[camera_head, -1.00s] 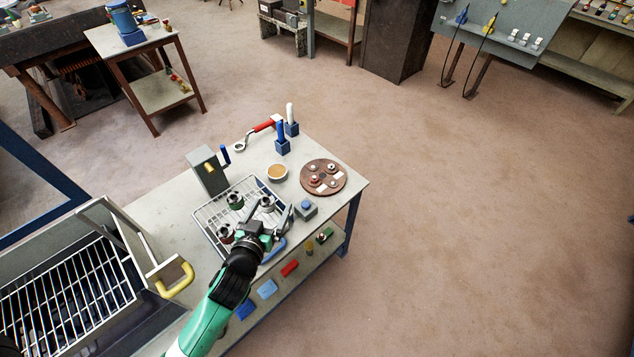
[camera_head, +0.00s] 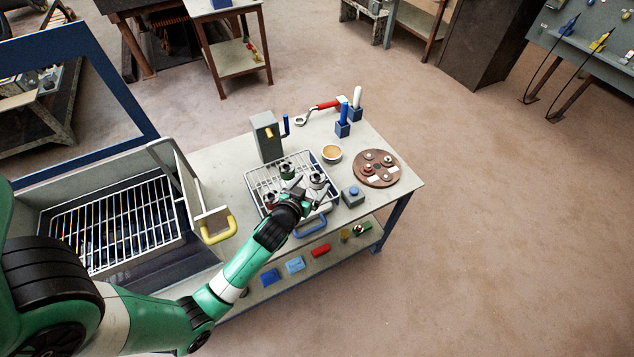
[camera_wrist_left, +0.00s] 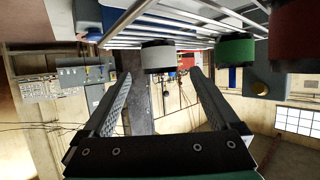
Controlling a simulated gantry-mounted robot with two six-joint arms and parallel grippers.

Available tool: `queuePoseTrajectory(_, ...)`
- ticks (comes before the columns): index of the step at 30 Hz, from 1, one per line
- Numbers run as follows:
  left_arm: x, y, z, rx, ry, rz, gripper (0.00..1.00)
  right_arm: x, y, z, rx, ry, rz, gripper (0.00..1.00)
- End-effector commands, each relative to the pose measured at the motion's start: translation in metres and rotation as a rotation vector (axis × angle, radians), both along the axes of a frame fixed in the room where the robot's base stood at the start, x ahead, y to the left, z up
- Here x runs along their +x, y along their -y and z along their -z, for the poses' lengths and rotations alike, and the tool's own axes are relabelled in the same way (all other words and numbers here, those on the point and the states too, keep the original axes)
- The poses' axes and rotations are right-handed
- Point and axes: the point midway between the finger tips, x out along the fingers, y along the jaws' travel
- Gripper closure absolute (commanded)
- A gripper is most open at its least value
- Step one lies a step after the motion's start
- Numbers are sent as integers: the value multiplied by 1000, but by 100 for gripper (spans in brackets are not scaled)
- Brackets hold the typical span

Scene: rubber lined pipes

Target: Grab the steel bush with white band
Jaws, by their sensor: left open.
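The steel bush with white band (camera_head: 318,180) stands on the wire rack (camera_head: 251,187) on the table. In the left wrist view its white band (camera_wrist_left: 158,58) shows between and just beyond the fingertips. My left gripper (camera_head: 311,189) is open and empty, close in front of this bush. Its two fingers also show spread in the left wrist view (camera_wrist_left: 160,76). A green-banded bush (camera_head: 287,169) stands to the left on the rack and shows in the left wrist view (camera_wrist_left: 235,48). A red-banded bush (camera_wrist_left: 294,36) is at that view's right edge. My right gripper is not in view.
A grey block with a blue button (camera_head: 352,194) stands right of the rack. A round brown plate (camera_head: 375,168) with small parts, a bowl (camera_head: 332,153) and a grey upright box (camera_head: 267,136) stand near. An open bin with a grille (camera_head: 115,222) is at left.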

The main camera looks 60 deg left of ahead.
Motion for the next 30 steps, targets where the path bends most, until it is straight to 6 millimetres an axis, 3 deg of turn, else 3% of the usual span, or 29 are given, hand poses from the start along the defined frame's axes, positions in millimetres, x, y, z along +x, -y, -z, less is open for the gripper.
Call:
queuePoseTrajectory(1,7,-7,9,2,1,-1,5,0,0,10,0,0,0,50)
queuePoseTrajectory(5,19,-17,13,1,2,0,5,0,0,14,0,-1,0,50)
queuePoseTrajectory(12,21,-18,13,1,0,1,5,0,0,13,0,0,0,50)
queuePoseTrajectory(28,21,-18,13,1,0,1,99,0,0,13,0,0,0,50)
queuePoseTrajectory(30,21,-18,13,1,0,1,100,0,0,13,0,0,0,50)
